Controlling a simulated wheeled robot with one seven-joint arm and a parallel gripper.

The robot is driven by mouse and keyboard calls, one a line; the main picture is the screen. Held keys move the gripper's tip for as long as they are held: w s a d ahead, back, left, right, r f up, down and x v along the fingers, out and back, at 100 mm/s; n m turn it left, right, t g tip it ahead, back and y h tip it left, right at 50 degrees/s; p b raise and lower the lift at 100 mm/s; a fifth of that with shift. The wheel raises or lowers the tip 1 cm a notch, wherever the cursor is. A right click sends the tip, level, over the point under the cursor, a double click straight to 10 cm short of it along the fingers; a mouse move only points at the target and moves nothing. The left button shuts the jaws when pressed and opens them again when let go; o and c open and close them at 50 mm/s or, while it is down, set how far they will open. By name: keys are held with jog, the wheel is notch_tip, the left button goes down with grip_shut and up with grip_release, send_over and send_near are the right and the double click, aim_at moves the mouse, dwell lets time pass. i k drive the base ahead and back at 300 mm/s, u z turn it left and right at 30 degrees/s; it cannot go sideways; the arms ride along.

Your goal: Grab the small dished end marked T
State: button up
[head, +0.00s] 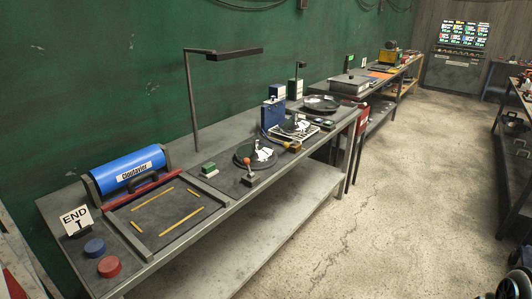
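A white card (76,217) reading "END" with a "T" below it stands at the left end of the near workbench (228,193). A blue round piece (94,247) and a red round piece (109,267) sit on the bench in front of the card. I cannot make out a T on either piece, nor tell whether either is dished. Dark round discs lie farther along, one on the near bench (243,152) and one toward its far end (320,103); no T is readable on them. My gripper is not in view.
A blue cylinder (128,168) lies behind a framed dark tray (150,215) with yellow strips. A lamp post (191,100) rises from the bench back. Small boxes and tools crowd the bench farther right. Concrete floor (390,200) is clear; another bench stands far right.

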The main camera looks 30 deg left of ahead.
aim_at(260, 154)
jog(key=i, duration=1.35)
jog(key=u, duration=0.4)
jog(key=i, duration=1.45)
jog(key=u, duration=1.65)
jog(key=i, duration=0.75)
jog(key=u, duration=1.15)
jog(key=i, duration=0.2)
jog(key=z, duration=0.05)
